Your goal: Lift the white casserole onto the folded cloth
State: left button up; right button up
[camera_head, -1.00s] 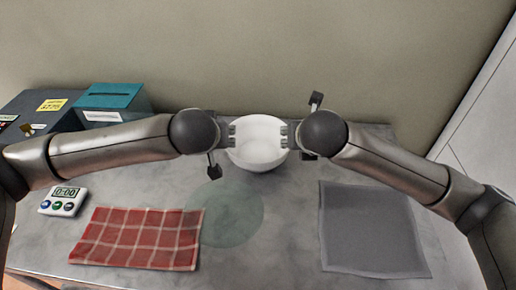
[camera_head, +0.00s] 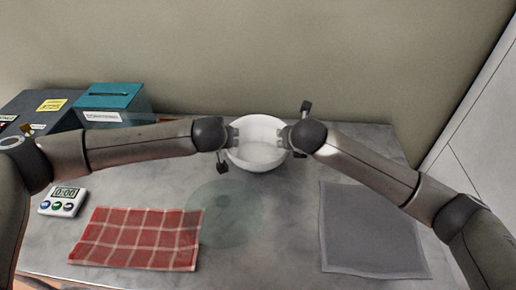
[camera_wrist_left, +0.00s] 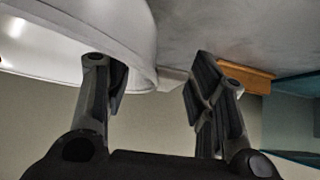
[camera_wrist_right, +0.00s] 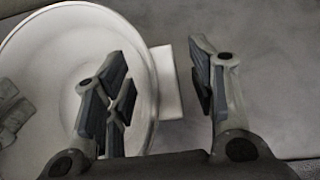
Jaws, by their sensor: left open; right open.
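The white casserole (camera_head: 258,155) stands upright near the back of the counter. A red checked cloth (camera_head: 138,238) lies front left and a flat grey cloth (camera_head: 370,228) lies front right; I cannot tell which is the folded one. My left gripper (camera_head: 232,139) is open at the casserole's left side; the left wrist view shows the casserole wall (camera_wrist_left: 120,35) and a small handle between the spread fingers. My right gripper (camera_head: 284,139) is open at the right side; in the right wrist view a tab handle (camera_wrist_right: 166,84) lies between its fingers, one finger over the bowl. Finger contact is unclear.
A translucent round disc (camera_head: 225,213) lies in front of the casserole, between the cloths. A timer (camera_head: 63,201) stands at the left, with a teal donations box (camera_head: 108,98) behind it. A wall (camera_head: 250,60) rises close behind the counter.

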pick_arm(q)
grip_shut()
pick_arm(e)
grip_shut()
pick_arm(q)
jog(key=shift+w+r, duration=0.1)
jog(key=shift+r, duration=0.1)
pick_arm(e)
jog(key=shift+r, duration=0.15)
